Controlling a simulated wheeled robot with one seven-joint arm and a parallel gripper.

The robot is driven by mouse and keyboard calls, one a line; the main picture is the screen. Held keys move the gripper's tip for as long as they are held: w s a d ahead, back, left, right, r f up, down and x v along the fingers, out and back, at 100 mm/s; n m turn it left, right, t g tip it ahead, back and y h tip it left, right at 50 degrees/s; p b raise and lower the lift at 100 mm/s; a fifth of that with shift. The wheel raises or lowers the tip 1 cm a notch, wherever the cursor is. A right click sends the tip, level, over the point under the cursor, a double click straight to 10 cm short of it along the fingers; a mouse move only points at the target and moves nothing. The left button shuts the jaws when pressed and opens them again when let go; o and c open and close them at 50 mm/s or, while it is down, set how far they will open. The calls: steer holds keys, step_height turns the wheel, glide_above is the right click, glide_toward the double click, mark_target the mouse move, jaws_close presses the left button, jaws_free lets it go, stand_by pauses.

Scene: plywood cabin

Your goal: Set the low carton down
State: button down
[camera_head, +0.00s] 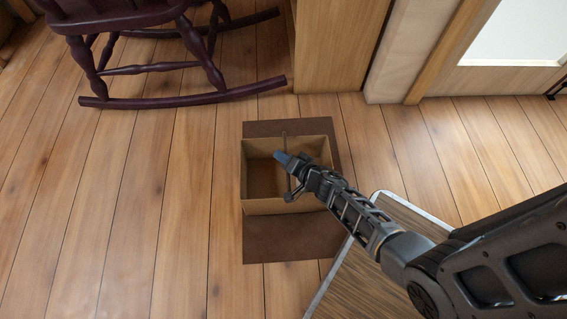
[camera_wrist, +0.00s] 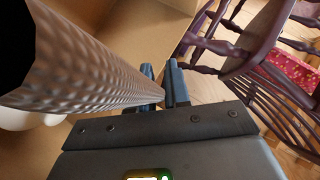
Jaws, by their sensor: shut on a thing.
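The low carton (camera_head: 262,206) is an open tan box in the middle of the head view, over a dark brown mat (camera_head: 285,245). It looks level. I cannot tell whether its bottom touches the mat. A thin grey bar (camera_head: 284,138) runs across its open top. My gripper (camera_head: 283,157) reaches in from the right, above the carton's opening, and is shut on this bar. In the wrist view the bar (camera_wrist: 85,75) is large and textured, and its far end meets the dark blue fingers (camera_wrist: 165,85). My arm hides the carton's right side.
A dark purple rocking chair (camera_head: 185,98) stands at the upper left; it also shows in the wrist view (camera_wrist: 240,60). A wooden cabinet (camera_head: 340,45) is behind the mat. A grey-edged wooden surface (camera_head: 345,270) lies at the lower right. The plank floor left of the mat is clear.

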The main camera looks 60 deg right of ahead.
step_height(320, 180, down, 3)
steer(key=shift+b, duration=1.15)
steer(key=c, duration=1.1)
jaws_free()
steer(key=p+v, duration=0.6)
steer(key=v, duration=0.6)
